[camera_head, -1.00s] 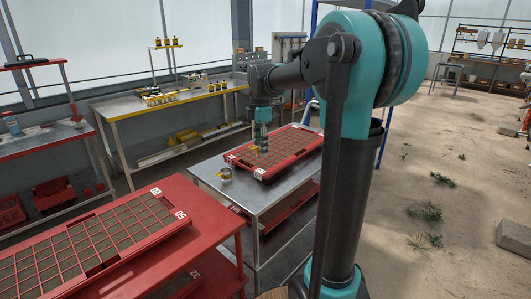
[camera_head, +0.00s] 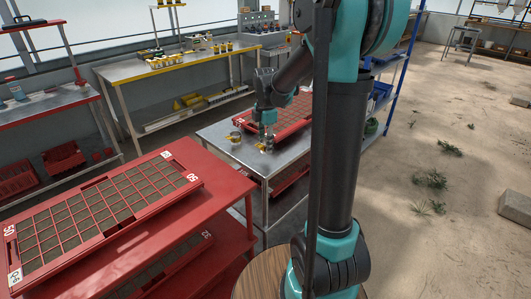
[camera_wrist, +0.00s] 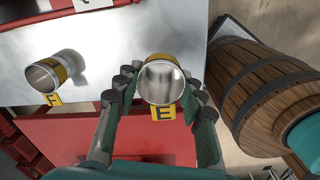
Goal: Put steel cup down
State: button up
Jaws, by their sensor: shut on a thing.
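The steel cup with a yellow band and a tag "E" (camera_wrist: 161,82) sits between the fingers of my gripper (camera_wrist: 158,92) in the wrist view. The fingers are shut on its sides, and its open mouth faces the camera. In the head view my gripper (camera_head: 267,134) holds the cup (camera_head: 265,148) at the front part of the steel table (camera_head: 222,130). I cannot tell whether its base touches the table. A second steel cup, tagged "F" (camera_wrist: 55,72), stands on the table apart to the left; it also shows in the head view (camera_head: 236,138).
A red gridded tray (camera_head: 285,120) lies on the steel table behind my gripper. A red bench with a large gridded tray (camera_head: 172,161) stands at the front left. A workbench with small pots (camera_head: 160,67) is at the back. Bare steel lies between the cups.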

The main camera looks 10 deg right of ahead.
jog(key=shift+f, duration=2.1)
jog(key=shift+f, duration=0.1)
jog(key=o, duration=1.2)
jog(key=shift+c, duration=0.2)
notch_tip(320, 180, up, 11)
jog(key=s+d+f+m+t, duration=0.2)
jog(key=s+f+m, duration=0.5)
jog(key=s+m, duration=0.3)
jog(key=s+d+f+m+t, duration=0.2)
jog(key=s+f+m, duration=0.5)
jog(key=s+m, duration=0.4)
jog(key=shift+s+d+m, duration=0.25)
jog(key=shift+s+m, duration=0.05)
jog(key=shift+s, duration=0.25)
jog(key=shift+r, duration=0.1)
